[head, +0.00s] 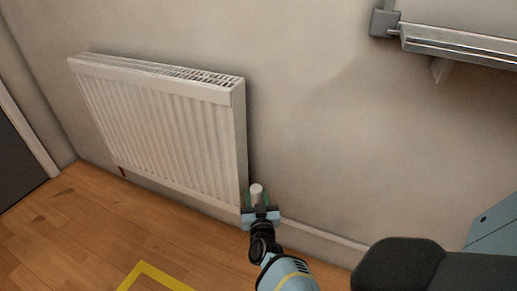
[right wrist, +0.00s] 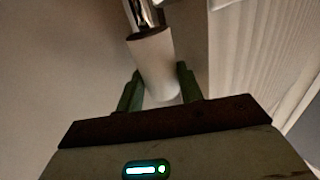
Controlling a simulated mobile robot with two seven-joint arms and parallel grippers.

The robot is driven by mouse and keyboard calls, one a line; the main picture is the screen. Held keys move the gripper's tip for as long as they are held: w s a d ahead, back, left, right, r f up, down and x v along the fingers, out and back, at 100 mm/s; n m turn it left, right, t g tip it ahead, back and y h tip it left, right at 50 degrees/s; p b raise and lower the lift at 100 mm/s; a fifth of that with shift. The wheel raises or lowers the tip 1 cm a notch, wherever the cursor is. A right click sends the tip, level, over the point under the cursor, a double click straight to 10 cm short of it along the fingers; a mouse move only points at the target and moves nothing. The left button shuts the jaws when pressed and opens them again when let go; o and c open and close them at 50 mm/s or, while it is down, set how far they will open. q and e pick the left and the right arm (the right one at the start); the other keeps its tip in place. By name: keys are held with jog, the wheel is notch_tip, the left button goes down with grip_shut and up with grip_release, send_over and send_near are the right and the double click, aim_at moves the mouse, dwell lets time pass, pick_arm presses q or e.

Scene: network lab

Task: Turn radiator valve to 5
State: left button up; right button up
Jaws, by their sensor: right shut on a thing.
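The white radiator (head: 165,130) hangs on the wall in the left half of the head view, and its ribbed side shows in the right wrist view (right wrist: 262,50). The white valve head (head: 256,190) is at its lower right corner. In the right wrist view the valve head (right wrist: 155,65) is a white cylinder below a shiny metal fitting (right wrist: 140,14). My right gripper (head: 258,199) is shut on the valve head, with one green finger on each side (right wrist: 160,88). No numbers on the valve can be read. My left gripper is not in view.
A metal cable tray (head: 460,42) is fixed to the wall at upper right. A dark door (head: 20,155) stands at the left edge. Yellow tape (head: 150,270) marks the wooden floor (head: 75,225).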

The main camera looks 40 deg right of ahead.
jog(key=shift+w+a+m+g+h+b, duration=0.1)
jog(key=shift+a+m+g+h+b, duration=0.1)
jog(key=shift+m+g+h, duration=0.5)
jog(key=shift+w+a+m+g+h+b, duration=0.1)
jog(key=shift+m+g+h+b, duration=0.05)
jog(key=shift+m+g+h, duration=0.55)
jog(key=shift+d+h, duration=0.1)
jog(key=shift+h, duration=0.2)
jog(key=o, duration=1)
